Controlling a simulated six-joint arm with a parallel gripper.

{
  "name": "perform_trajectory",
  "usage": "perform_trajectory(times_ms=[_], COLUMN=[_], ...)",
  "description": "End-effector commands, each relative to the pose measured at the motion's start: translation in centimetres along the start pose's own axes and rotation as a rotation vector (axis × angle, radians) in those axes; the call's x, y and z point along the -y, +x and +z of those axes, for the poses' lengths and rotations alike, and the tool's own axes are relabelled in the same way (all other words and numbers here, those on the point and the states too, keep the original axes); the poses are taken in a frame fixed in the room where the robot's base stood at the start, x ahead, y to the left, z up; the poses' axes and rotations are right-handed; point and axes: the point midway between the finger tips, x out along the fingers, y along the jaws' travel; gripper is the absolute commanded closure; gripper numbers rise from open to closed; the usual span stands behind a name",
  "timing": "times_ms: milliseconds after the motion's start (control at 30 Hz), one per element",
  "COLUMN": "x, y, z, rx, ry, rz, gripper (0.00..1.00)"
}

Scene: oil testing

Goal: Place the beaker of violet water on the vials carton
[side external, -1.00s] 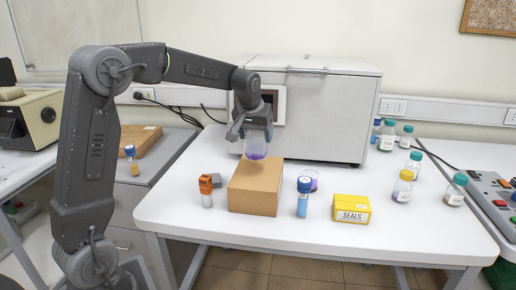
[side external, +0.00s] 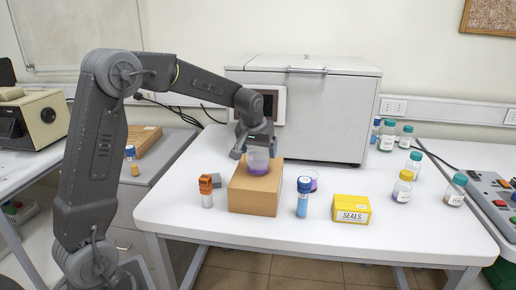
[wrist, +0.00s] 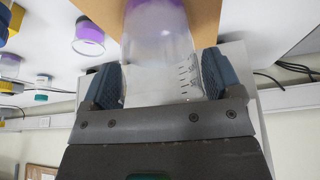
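The beaker of violet water (side external: 258,162) is a clear vessel with violet liquid at its bottom. It is upright over the top of the plain brown vials carton (side external: 254,194), and its base appears to rest on it. My gripper (side external: 255,148) points down around the upper part of the beaker.
An orange-capped vial (side external: 206,191) stands left of the carton. A blue-capped vial (side external: 303,197), a low violet container (side external: 313,180) and a yellow SEALS box (side external: 351,209) stand to its right. A large white machine (side external: 330,110) stands behind. Several bottles are farther right.

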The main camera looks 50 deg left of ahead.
Motion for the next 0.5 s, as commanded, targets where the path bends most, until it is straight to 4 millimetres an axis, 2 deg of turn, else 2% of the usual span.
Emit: perform_trajectory(times_ms=[33, 100, 367, 500], x=[0.0, 0.0, 0.0, 0.0], y=[0.0, 0.0, -0.2, -1.4], z=[0.0, 0.0, -0.1, -0.2], rx=[0.000, -0.001, -0.001, -0.004], ry=[0.000, 0.000, 0.000, 0.000], rz=[0.000, 0.000, 0.000, 0.001], gripper=[0.10, 0.04, 0.04, 0.04])
